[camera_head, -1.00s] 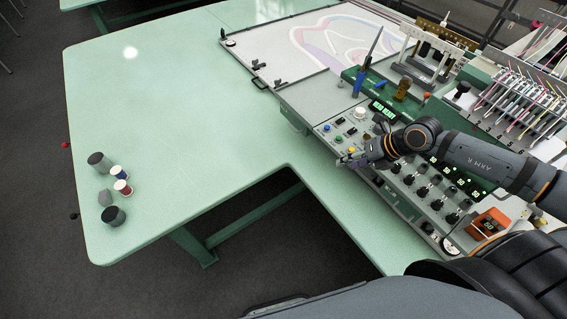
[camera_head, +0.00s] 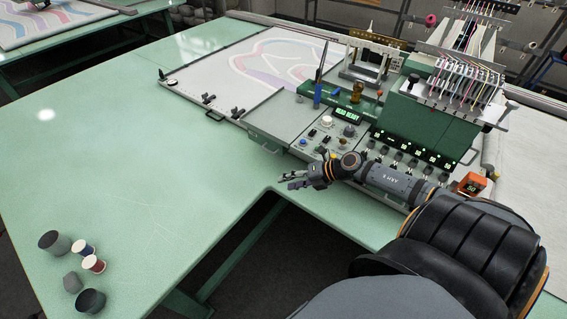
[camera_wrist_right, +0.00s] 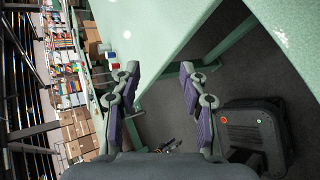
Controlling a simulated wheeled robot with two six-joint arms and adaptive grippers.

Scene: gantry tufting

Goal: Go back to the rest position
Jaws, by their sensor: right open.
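My right gripper (camera_head: 296,181) is open and empty. It hangs in front of the control panel (camera_head: 302,141), over the inner corner of the green table (camera_head: 130,170) in the head view. In the right wrist view its two fingers (camera_wrist_right: 166,88) are spread apart, with the table edge and dark floor behind them and nothing between them.
Several spools and cups stand at the table's left, among them a dark cup (camera_head: 90,300) and a red spool (camera_head: 94,264). The tufting frame (camera_head: 230,85) and the thread rack (camera_head: 465,85) lie behind the panel. The table's left middle is bare.

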